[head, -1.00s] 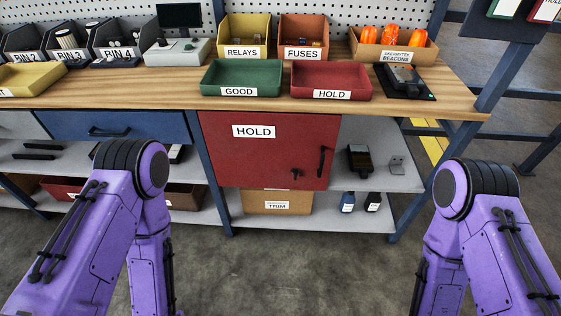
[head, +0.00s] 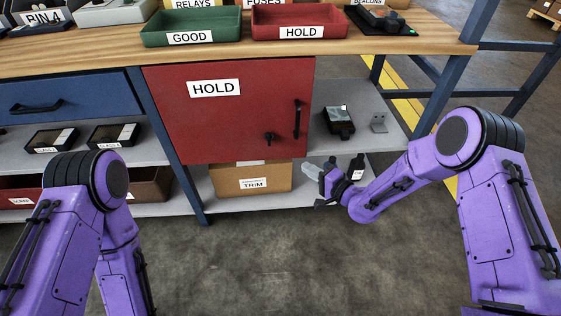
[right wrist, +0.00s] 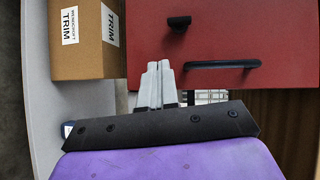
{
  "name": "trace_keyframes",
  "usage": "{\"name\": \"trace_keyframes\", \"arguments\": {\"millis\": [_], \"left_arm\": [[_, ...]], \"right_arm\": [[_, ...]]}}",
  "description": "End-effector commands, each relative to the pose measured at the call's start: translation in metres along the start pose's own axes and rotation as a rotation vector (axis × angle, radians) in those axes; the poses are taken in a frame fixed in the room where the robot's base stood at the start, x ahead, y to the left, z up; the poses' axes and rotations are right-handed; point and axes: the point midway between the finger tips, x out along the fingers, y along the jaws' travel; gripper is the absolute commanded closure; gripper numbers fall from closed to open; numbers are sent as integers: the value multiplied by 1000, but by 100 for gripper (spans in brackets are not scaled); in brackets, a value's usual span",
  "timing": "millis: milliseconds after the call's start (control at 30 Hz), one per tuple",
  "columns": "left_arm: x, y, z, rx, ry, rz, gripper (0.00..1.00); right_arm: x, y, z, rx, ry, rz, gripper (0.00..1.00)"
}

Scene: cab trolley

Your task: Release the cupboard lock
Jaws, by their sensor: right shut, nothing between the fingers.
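The red cupboard (head: 220,120) with the HOLD label hangs under the bench, its door shut. Its small black lock knob (head: 270,138) sits low on the door, left of the upright black handle (head: 297,118). The right wrist view shows the lock (right wrist: 179,22) and the handle (right wrist: 222,64) beyond the fingertips. My right gripper (head: 312,178) is shut and empty, below and to the right of the lock, apart from it. Its fingers (right wrist: 158,80) are together in the right wrist view. My left gripper is out of view; only my left arm shows.
The TRIM carton (head: 250,180) stands on the lower shelf under the cupboard. A dark bottle (head: 356,167) stands close behind my right gripper. A bench leg (head: 440,95) rises at right.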

Motion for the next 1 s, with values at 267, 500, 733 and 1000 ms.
{"name": "trace_keyframes", "arguments": {"millis": [267, 500, 733, 1000], "left_arm": [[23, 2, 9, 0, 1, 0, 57], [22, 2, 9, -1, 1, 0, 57], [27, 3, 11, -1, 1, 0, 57], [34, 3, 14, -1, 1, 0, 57]], "right_arm": [[28, -35, -12, 43, -137, -146, 100], [29, -34, -11, 42, -136, -142, 100], [62, -37, -6, 39, -137, -143, 100], [110, -44, 0, 41, -135, -142, 100]]}}
